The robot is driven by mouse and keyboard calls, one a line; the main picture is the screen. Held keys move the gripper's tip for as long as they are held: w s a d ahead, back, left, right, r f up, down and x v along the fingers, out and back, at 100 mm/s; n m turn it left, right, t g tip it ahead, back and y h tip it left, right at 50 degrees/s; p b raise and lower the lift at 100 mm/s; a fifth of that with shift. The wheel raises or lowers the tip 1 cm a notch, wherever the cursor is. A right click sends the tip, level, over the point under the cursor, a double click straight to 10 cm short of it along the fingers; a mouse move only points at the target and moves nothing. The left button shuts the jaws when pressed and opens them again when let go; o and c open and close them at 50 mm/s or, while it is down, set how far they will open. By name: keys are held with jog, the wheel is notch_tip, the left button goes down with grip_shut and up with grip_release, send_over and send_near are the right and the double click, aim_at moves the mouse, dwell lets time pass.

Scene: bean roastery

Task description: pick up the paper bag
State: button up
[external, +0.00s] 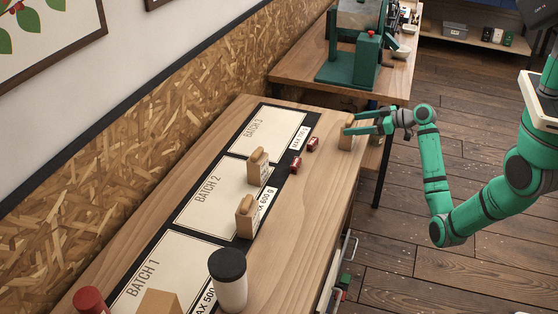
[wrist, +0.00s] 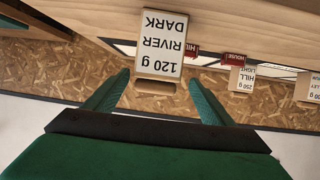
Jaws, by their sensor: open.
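A small tan paper bag (external: 346,138) stands near the right edge of the wooden table, apart from the batch mat. In the wrist view, which is upside down, its white label (wrist: 160,45) reads "120 g RIVER DARK". My gripper (external: 350,130) is open at this bag. In the wrist view the two green fingers of my gripper (wrist: 160,79) point toward the bag, one to each side, with gaps showing beside its folded top. In the external view the fingers partly cover the bag. Whether either finger touches it cannot be told.
Two other paper bags (external: 257,168) (external: 245,216) stand on the Batch 2 mat area (external: 205,200). Two red blocks (external: 313,145) (external: 295,165) lie between them and my gripper. A lidded cup (external: 231,285) stands in front. A green machine (external: 348,60) stands on another table behind.

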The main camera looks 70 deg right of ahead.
jog(key=shift+d+f+x, duration=0.1)
jog(key=shift+d+x, duration=0.05)
jog(key=shift+x, duration=1.6)
jog(key=shift+d+f+x, duration=0.1)
jog(key=shift+f+x, duration=0.05)
jog(key=shift+x, duration=1.6)
jog(key=shift+s, duration=0.1)
jog(key=c, duration=1.2)
